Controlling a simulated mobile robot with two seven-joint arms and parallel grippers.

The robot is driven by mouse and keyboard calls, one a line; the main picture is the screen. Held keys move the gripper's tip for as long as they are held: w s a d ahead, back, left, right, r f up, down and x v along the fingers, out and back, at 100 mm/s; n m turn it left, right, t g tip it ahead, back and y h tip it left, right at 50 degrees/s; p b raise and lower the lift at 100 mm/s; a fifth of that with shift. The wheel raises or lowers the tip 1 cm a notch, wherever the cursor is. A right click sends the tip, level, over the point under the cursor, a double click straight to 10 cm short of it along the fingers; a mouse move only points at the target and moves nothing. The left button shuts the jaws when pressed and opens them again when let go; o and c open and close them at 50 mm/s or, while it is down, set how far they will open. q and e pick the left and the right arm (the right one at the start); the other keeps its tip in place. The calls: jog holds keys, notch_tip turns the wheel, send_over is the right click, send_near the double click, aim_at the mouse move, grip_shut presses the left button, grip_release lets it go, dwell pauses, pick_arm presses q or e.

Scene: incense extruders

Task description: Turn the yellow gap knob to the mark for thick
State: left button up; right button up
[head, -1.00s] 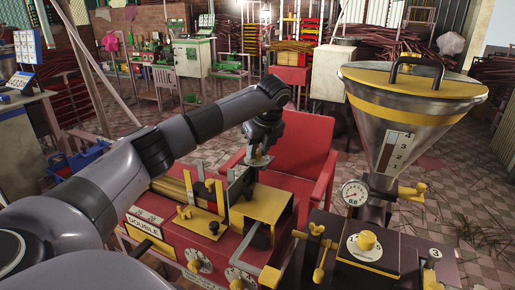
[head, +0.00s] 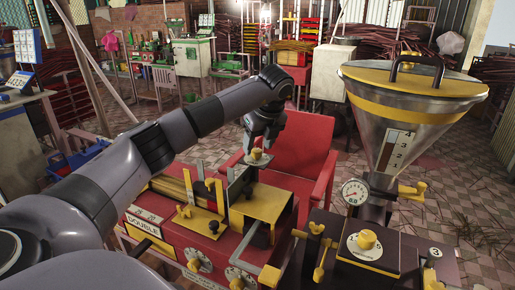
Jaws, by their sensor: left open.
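A small yellow knob (head: 257,154) stands on a grey plate at the top of the red extruder (head: 160,226), above its yellow box-shaped housing (head: 265,203). My left gripper (head: 257,148) comes down from above and is open at this knob. I cannot tell whether its fingers touch the knob. More yellow knobs with white dials sit on the red extruder's front (head: 194,265) and on the dark hopper machine (head: 365,240). The thick mark is too small to read, and no label shows which knob is the gap knob. My right gripper is not in view.
A steel hopper (head: 415,118) with a yellow lid and a pressure gauge (head: 355,192) stand at the right. A red chair (head: 303,150) is close behind the gripper. Tiled floor (head: 480,200) is open at the far right.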

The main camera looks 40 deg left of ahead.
aim_at(262, 164)
pick_arm(q)
jog(key=v, duration=0.5)
dwell(0.5)
